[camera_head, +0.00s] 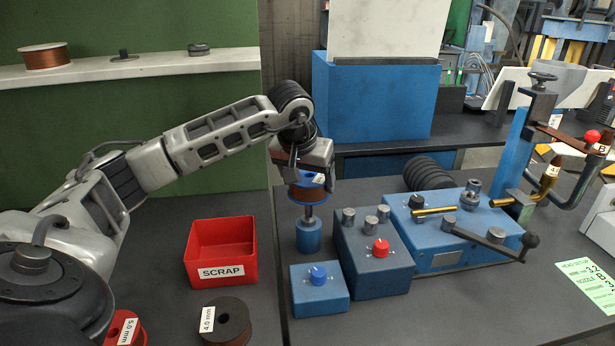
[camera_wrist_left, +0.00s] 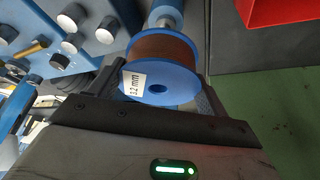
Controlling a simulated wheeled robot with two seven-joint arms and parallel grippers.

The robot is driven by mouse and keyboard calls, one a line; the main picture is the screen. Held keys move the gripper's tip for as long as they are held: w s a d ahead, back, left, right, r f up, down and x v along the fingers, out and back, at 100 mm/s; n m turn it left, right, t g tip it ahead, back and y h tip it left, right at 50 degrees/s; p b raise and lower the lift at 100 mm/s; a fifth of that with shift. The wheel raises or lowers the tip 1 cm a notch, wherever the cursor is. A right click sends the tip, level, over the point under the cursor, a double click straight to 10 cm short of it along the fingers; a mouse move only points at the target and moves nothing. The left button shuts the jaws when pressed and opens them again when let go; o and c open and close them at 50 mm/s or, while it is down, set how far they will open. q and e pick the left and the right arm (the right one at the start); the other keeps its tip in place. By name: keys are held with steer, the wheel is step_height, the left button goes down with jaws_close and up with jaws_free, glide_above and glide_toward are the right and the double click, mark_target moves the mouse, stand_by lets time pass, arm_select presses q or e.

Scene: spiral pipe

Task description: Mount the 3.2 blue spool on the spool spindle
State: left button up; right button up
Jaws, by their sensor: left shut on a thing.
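The 3.2 mm blue spool (camera_head: 307,194), with blue flanges and brown wire, is in my left gripper (camera_head: 304,178). In the left wrist view the spool (camera_wrist_left: 166,52) shows its "3.2 mm" label, between the fingers of the gripper (camera_wrist_left: 163,92). The spool spindle (camera_head: 309,232) is a blue cylinder with a thin grey post. The post's visible part ends at the spool's underside; I cannot tell whether its tip is inside the bore. In the wrist view the spindle (camera_wrist_left: 165,14) lies beyond the spool, and the near flange's hole looks dark. My right gripper is not in view.
A red SCRAP bin (camera_head: 221,252) and a dark 4.0 mm spool (camera_head: 226,320) stand left of the spindle. A red 5.0 mm spool (camera_head: 124,328) is near my arm's base. Blue control boxes (camera_head: 373,250) stand close on the right, a small knob box (camera_head: 319,291) in front.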

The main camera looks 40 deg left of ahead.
arm_select(q)
steer(key=shift+r, duration=0.15)
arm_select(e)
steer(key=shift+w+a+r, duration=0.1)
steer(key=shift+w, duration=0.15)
arm_select(q)
steer(key=shift+f+b, duration=1.05)
steer(key=shift+f, duration=0.55)
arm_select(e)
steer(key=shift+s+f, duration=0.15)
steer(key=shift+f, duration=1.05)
